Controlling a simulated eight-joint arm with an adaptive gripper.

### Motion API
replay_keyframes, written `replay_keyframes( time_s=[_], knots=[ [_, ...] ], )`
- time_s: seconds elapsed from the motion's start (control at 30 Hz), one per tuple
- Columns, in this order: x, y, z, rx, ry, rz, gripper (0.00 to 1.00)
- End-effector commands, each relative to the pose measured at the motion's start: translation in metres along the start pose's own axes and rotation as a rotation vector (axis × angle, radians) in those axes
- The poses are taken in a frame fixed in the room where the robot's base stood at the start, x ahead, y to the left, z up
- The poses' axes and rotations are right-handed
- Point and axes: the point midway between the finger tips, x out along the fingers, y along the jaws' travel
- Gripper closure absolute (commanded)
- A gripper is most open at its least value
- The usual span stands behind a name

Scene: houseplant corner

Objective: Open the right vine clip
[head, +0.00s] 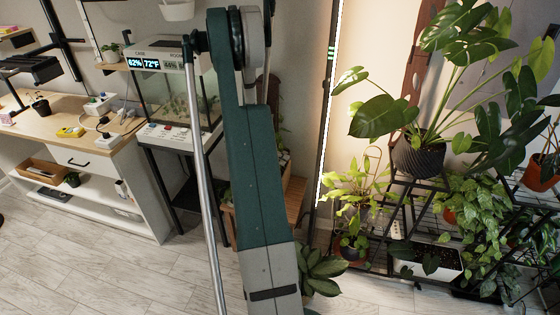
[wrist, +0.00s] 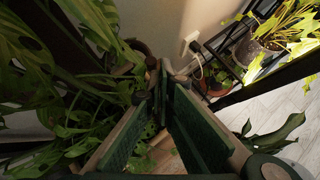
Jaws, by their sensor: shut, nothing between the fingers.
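My gripper (wrist: 161,88) shows in the wrist view, its green pads meeting at the tips with nothing between them. It is pointed in among leaves (wrist: 70,128), close to dark brown rods at the left. I cannot make out the right vine clip in either view. It may be hidden by foliage or too small to tell. In the head view my own arm fills the middle and my gripper cannot be seen.
In the head view, a large potted monstera (head: 420,152) and trailing plants crowd a black wire rack (head: 388,215) at right. A glass tank (head: 175,100) and a wooden desk (head: 68,130) stand left. In the wrist view, a wall outlet (wrist: 191,40) with a plug lies beyond the fingers.

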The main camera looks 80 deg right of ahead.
Motion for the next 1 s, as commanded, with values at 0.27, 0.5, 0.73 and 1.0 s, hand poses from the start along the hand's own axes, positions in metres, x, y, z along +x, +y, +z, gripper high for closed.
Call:
replay_keyframes(
  time_s=[0.27, 0.5, 0.73, 1.0],
  knots=[
    [0.010, -0.004, 0.009, 0.002, 0.000, -0.002, 1.00],
    [0.016, -0.006, 0.015, 0.001, 0.000, -0.001, 1.00],
    [0.019, -0.006, 0.018, 0.001, 0.000, -0.001, 1.00],
    [0.019, -0.006, 0.018, 0.001, 0.000, -0.001, 1.00]
  ],
)
